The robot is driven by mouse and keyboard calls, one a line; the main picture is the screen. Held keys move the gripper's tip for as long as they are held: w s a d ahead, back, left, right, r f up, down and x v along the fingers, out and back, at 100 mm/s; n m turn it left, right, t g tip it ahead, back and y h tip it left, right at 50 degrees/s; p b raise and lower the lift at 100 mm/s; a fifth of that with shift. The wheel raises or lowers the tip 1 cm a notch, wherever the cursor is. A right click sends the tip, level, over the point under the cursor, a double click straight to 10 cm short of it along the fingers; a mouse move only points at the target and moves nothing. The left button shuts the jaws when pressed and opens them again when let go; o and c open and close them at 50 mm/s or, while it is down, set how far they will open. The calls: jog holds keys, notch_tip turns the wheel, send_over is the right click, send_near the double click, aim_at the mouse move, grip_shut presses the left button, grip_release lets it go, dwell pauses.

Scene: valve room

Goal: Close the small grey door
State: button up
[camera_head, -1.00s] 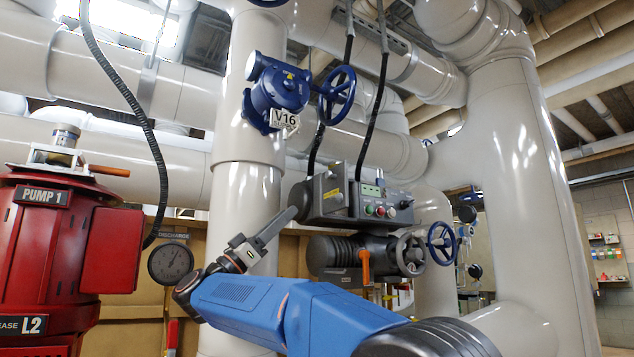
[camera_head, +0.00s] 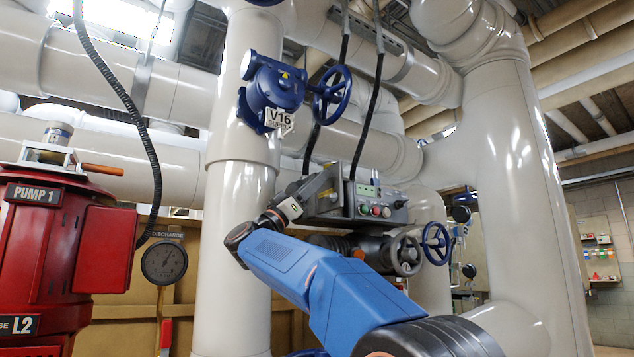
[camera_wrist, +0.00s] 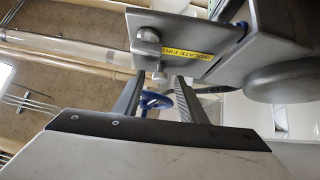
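The small grey door (camera_wrist: 185,27) is a flat metal plate with a yellow "ISOLATE FIRST" label and a rounded knob (camera_wrist: 147,40). In the wrist view it stands out from the side of a grey box (camera_wrist: 270,42).
A blue valve wheel (camera_head: 332,92) tagged V16 is above the box. A grey handwheel (camera_head: 405,254) and a blue handwheel (camera_head: 436,243) are below and right. Black cables (camera_head: 369,120) hang to the box. A red pump (camera_head: 55,240) stands left.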

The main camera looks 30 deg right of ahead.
jog(key=shift+d+r, duration=0.2)
grip_shut()
jog(key=shift+s, duration=0.1)
